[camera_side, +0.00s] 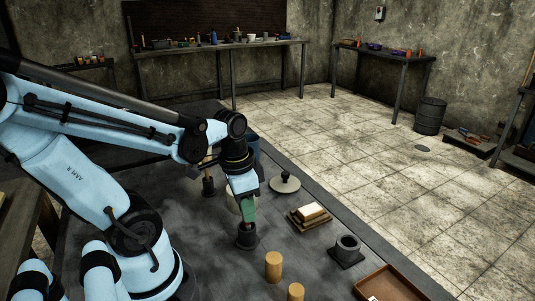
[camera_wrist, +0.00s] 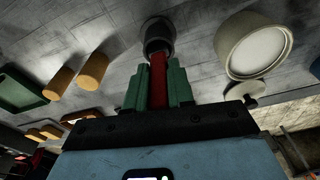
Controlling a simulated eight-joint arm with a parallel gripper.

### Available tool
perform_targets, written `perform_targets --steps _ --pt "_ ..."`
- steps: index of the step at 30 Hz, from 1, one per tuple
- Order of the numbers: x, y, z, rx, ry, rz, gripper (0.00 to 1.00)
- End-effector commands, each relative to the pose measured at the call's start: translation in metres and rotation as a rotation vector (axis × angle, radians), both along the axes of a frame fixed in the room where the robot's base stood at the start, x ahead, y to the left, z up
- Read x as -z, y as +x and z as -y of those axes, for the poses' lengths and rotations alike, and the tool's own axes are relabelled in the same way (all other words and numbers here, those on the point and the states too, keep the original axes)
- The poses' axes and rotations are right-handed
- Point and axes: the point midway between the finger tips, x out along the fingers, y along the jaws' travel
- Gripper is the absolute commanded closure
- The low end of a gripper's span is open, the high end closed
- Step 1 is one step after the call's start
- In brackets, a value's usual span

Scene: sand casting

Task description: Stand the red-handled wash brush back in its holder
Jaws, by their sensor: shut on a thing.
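My gripper (camera_side: 249,209) has green fingers pointing down over the grey bench. In the wrist view my gripper (camera_wrist: 158,88) is shut on the red handle (camera_wrist: 158,74) of the wash brush, which shows between the fingers. A dark round cup (camera_side: 246,236), seemingly the holder, stands on the bench directly below the fingers. In the wrist view the brush runs from the fingers to the mouth of this cup (camera_wrist: 159,32). The brush's lower end is hidden there, and I cannot tell how deep it sits. In the side view the brush is mostly hidden by the fingers.
Two wooden cylinders (camera_side: 273,265) stand in front of the cup. A pale round pot (camera_wrist: 253,45) is close beside the cup.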

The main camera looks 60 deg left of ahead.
Motion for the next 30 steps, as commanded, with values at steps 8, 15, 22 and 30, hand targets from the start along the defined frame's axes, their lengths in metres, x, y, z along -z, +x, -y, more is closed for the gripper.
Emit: perform_targets --steps 8,15,22,30 --pt "0.002 0.000 0.000 0.000 0.000 0.000 0.52" --pt "0.002 0.000 0.000 0.000 0.000 0.000 0.52" --pt "-0.006 -0.001 0.000 0.000 0.000 0.000 0.52" --pt "-0.033 -0.004 0.000 -0.001 0.000 0.000 0.52"
